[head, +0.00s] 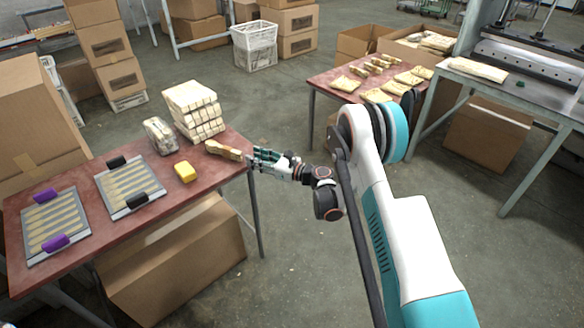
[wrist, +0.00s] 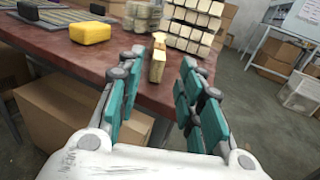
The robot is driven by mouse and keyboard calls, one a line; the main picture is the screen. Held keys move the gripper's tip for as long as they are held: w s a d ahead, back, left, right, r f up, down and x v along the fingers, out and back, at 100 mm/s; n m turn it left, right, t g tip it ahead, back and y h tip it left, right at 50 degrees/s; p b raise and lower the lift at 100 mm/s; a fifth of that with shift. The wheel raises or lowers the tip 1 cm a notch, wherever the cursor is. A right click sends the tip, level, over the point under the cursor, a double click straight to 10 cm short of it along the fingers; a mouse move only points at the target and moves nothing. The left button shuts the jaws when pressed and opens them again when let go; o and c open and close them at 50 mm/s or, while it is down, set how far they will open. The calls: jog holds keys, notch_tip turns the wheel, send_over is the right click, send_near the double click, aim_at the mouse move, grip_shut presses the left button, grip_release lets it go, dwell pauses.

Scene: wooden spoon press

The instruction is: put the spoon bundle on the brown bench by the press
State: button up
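A wooden spoon bundle (head: 224,150) lies on the near right corner of the left red-brown table (head: 160,199). My gripper (head: 256,157) is at that table's edge, pointing at the bundle's near end. In the wrist view the gripper (wrist: 161,62) is open, its teal-padded fingers spread, with the bundle (wrist: 157,63) ahead between the fingertips. I cannot tell whether they touch. The brown bench (head: 321,82) by the press stands at the back right, with several bundles and flat packs on it. The press (head: 530,62) stands on a grey-green table at the far right.
On the left table are a stack of wrapped bundles (head: 196,110), a clear-wrapped pack (head: 160,136), a yellow block (head: 185,172) and two spoon trays (head: 129,186). Cardboard boxes (head: 175,262) sit beneath it. Open grey floor lies between the left table and the brown bench.

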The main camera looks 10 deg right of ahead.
notch_tip(320, 180, up, 13)
jog(key=s+d+n+g+h, duration=0.1)
jog(key=s+d+n+h, duration=0.15)
jog(key=n, duration=0.35)
jog(key=s+d+r+n+g+h, duration=0.1)
jog(key=s+d+r+n+h, duration=0.25)
jog(key=s+r+n, duration=0.4)
jog(key=s+d+r+n+h, duration=0.1)
jog(key=s+d+n+h, duration=0.2)
jog(key=s, duration=0.8)
jog(key=s+d+r+n+h, duration=0.1)
jog(key=s+d+n+h, duration=0.2)
jog(key=s+d, duration=0.4)
jog(key=s+d+r+n+h, duration=0.1)
jog(key=s+d+n+h, duration=0.2)
jog(key=s, duration=1.2)
jog(key=d+n, duration=0.2)
jog(key=shift+s+d+g, duration=0.3)
jog(key=shift+s, duration=0.05)
jog(key=shift+a+r, duration=0.1)
